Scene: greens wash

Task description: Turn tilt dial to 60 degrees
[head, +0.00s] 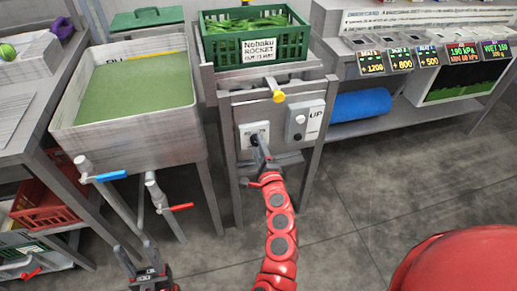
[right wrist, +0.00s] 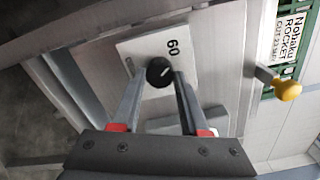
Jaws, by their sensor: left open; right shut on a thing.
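The tilt dial is a black round knob (right wrist: 159,71) on a white plate (right wrist: 135,45) printed with "60". In the head view the plate (head: 246,130) sits on the front of the grey stand. My right gripper (head: 258,147) reaches the knob from the front. In the right wrist view its fingers (right wrist: 159,77) stand on either side of the knob and are shut on it. A pale mark shows on the knob, and its exact angle is hard to read. My left gripper (head: 139,257) is open and empty, low at the left, away from the dial.
A plate with an "UP" button (head: 300,119) is right of the dial. A yellow-tipped lever (head: 278,96) sticks out above. A green crate (head: 209,48) of leaves tops the stand. Blue (head: 111,176) and red (head: 182,207) valve handles are at the left sink.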

